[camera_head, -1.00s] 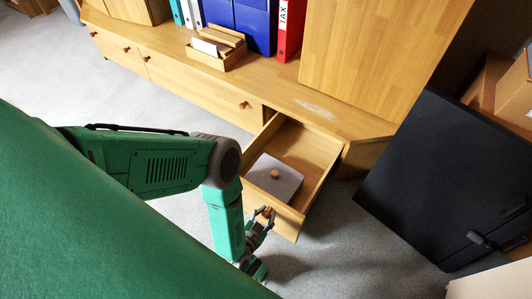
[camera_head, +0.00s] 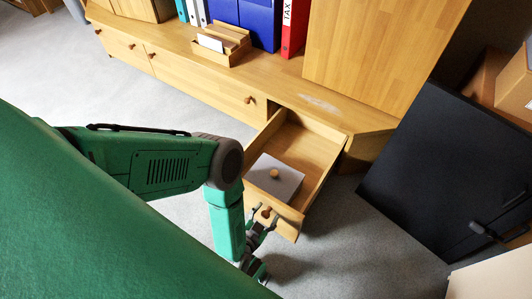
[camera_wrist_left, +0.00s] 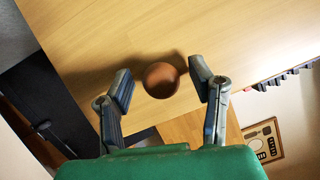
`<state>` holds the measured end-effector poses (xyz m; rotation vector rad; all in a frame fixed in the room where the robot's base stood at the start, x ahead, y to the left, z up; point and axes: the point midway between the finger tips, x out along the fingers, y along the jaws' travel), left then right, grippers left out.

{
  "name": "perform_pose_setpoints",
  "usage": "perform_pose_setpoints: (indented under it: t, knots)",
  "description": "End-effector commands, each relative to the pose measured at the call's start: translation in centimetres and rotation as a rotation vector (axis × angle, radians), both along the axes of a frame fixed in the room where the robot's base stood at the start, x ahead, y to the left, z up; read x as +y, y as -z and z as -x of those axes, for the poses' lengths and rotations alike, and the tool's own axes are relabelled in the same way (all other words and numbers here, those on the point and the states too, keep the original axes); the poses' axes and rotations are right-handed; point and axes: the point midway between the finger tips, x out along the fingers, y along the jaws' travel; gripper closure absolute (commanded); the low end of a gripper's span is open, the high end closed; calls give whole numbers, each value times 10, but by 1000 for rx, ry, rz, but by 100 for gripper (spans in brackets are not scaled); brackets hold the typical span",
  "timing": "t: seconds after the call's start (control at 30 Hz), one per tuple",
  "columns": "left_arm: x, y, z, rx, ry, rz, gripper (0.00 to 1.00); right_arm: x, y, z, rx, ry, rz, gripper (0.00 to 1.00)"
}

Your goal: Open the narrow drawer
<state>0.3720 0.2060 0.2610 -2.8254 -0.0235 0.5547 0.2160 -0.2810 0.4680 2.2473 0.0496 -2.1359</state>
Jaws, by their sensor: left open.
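The narrow drawer (camera_head: 318,152) is pulled well out of the low wooden cabinet in the head view. A grey lidded box (camera_head: 274,177) with a small round knob lies inside it. The drawer's round brown knob (camera_head: 266,212) is on its front panel. My left gripper (camera_head: 258,219) is at the drawer front, open. In the left wrist view the knob (camera_wrist_left: 161,80) sits between the two spread fingertips of my left gripper (camera_wrist_left: 160,85), with gaps visible on both sides. My right gripper is not in view.
The low wooden cabinet (camera_head: 190,82) has a letter holder (camera_head: 222,46) and binders (camera_head: 295,26) on top. A large black panel (camera_head: 440,170) stands to the right, near cardboard boxes (camera_head: 516,85). Grey carpet (camera_head: 330,240) lies free in front of the drawer.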

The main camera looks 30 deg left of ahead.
Motion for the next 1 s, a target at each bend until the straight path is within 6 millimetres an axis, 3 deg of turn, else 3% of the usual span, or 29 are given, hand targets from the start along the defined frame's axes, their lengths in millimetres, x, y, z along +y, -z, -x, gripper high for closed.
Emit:
perform_pose_setpoints:
  t: [0.33, 0.8, 1.0]
  knots:
    - [1, -9, 0, 1, -1, -1, 51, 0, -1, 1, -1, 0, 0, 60]
    - [0, -83, -1, 1, 1, -1, 51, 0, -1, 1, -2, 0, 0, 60]
    - [-1, -98, 0, 2, 0, -2, 51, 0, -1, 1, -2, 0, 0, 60]
